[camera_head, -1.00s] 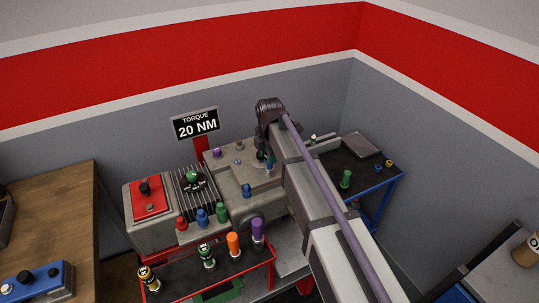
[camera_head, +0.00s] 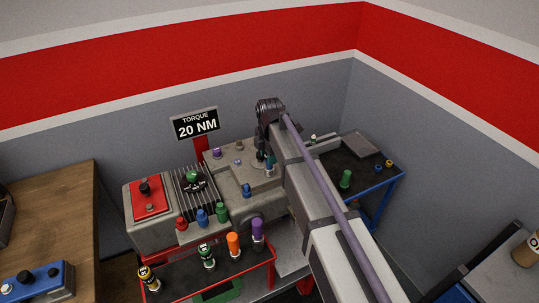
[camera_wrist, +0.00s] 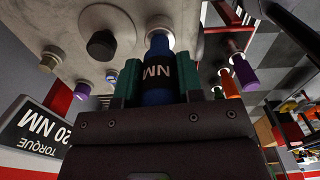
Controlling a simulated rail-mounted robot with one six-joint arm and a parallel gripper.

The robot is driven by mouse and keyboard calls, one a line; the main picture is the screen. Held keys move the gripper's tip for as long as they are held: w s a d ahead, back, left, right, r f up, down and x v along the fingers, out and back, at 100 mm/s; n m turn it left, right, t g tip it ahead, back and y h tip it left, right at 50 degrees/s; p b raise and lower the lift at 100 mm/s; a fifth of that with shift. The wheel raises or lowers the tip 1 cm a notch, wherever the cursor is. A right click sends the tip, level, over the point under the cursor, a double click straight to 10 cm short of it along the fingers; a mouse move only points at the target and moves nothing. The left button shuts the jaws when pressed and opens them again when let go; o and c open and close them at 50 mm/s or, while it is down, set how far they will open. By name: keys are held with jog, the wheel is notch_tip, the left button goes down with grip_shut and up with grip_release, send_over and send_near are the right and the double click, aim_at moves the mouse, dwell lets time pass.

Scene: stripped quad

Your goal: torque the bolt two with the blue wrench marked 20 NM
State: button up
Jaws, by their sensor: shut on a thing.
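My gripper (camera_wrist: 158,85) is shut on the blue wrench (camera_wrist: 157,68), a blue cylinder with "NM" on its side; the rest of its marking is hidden. Its silver nose points at the grey metal housing (camera_wrist: 190,18); I cannot tell whether it sits on a bolt. In the head view my gripper (camera_head: 266,160) is over the housing's (camera_head: 225,172) right part, partly hidden by my arm. The "TORQUE 20 NM" sign (camera_head: 195,124) stands behind the housing. A dark round bolt head (camera_wrist: 101,45) shows beside the wrench. No bolt number is readable.
A red-railed tray (camera_head: 180,283) in front holds yellow, green, orange and purple tools. Red, blue and green pegs (camera_head: 202,216) stand near the housing's front. A blue-framed cart (camera_head: 365,178) is at right, a wooden bench (camera_head: 60,215) at left.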

jog(key=shift+r+p, duration=2.1)
notch_tip(320, 180, up, 4)
jog(key=p, duration=0.4)
jog(key=shift+r, duration=0.15)
jog(key=shift+f, duration=0.2)
